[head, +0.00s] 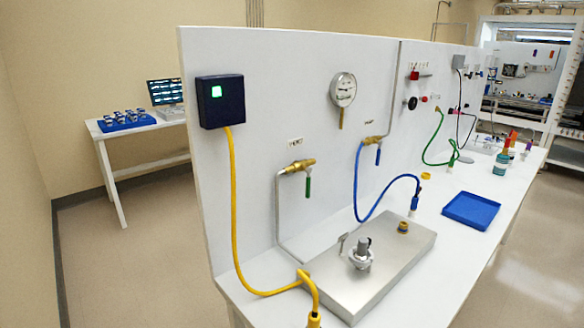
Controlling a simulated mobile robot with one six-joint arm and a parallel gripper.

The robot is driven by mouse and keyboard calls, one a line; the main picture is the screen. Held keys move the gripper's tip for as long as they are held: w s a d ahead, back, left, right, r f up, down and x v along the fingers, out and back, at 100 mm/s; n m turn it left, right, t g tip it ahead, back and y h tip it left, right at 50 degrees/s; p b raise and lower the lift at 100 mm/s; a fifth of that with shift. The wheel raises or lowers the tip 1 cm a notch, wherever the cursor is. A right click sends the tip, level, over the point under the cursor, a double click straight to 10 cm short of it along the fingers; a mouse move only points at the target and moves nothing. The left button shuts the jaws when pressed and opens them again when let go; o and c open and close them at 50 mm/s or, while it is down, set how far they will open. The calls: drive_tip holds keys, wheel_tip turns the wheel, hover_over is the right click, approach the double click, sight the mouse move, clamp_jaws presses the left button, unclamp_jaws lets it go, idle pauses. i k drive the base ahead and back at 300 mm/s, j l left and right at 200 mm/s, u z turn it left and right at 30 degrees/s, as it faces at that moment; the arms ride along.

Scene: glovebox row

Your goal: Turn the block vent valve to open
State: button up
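A brass valve (300,166) with a green lever (308,187) is on the white panel, left of centre. Its lever hangs straight down, across the near-level brass body. A small label (295,141) above it is too small to read surely. A grey pipe (277,215) runs from this valve down toward a flat metal block (395,262) on the bench. A second brass valve (373,140) with a blue lever (378,156) is further right, its lever also down. A blue hose joins it. I cannot tell surely which is the block vent valve. My gripper is not in view.
A yellow cable (234,200) hangs from a dark box (220,101) with a green light and loops over the bench front. A round gauge (343,89) is above. A blue tray (472,210) lies right. Floor is clear at left and right.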

sight(308, 170)
drive_tip(key=i+j+z, duration=0.15)
drive_tip(key=j, duration=0.25)
drive_tip(key=i+j+z, duration=0.15)
drive_tip(key=j, duration=0.25)
drive_tip(key=i+j+z, duration=0.15)
drive_tip(key=j, duration=0.25)
drive_tip(key=j+z, duration=0.15)
drive_tip(key=j, duration=0.25)
drive_tip(key=i, duration=0.05)
